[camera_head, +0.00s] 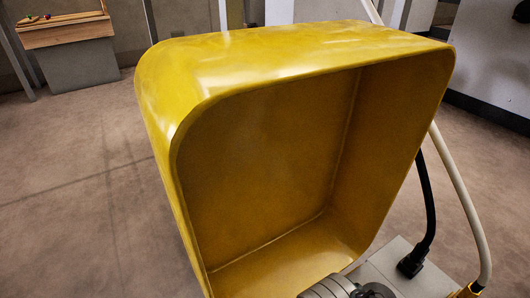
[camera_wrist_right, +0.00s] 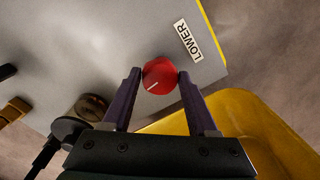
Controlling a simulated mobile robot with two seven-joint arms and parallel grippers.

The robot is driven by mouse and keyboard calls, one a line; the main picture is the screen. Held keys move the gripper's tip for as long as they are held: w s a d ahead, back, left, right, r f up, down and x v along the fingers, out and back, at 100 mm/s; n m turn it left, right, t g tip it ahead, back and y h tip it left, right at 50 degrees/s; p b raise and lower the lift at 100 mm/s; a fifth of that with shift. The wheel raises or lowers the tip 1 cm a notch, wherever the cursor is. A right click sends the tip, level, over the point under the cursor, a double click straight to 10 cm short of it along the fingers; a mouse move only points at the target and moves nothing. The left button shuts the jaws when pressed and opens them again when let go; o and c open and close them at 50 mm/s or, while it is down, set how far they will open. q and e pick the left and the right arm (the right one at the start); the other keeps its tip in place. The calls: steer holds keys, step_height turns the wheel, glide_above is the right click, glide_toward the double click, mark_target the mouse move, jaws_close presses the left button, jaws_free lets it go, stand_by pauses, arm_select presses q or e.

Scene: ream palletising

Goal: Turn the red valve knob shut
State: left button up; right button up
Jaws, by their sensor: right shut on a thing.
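The red valve knob (camera_wrist_right: 160,76) is round with a white pointer line. It sits on a grey panel (camera_wrist_right: 95,40) in the right wrist view. My right gripper (camera_wrist_right: 159,77) has a dark finger on each side of the knob and is shut on it. The pointer line slants towards the lower left of that picture. The knob cannot be seen in the head view. My left gripper shows in neither view.
A "LOWER" label (camera_wrist_right: 188,41) is beside the knob. A large yellow open tub (camera_head: 265,150) fills the head view. A black cable (camera_head: 424,210) and a pale hose (camera_head: 460,190) run at its right. A wooden-topped stand (camera_head: 68,33) is far back left; open floor lies between.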

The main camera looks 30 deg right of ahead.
steer(key=shift+m, duration=0.7)
steer(key=o, duration=1.4)
steer(key=shift+c, duration=0.2)
step_height(320, 180, up, 10)
steer(key=p, duration=0.9)
steer(key=shift+f, duration=0.1)
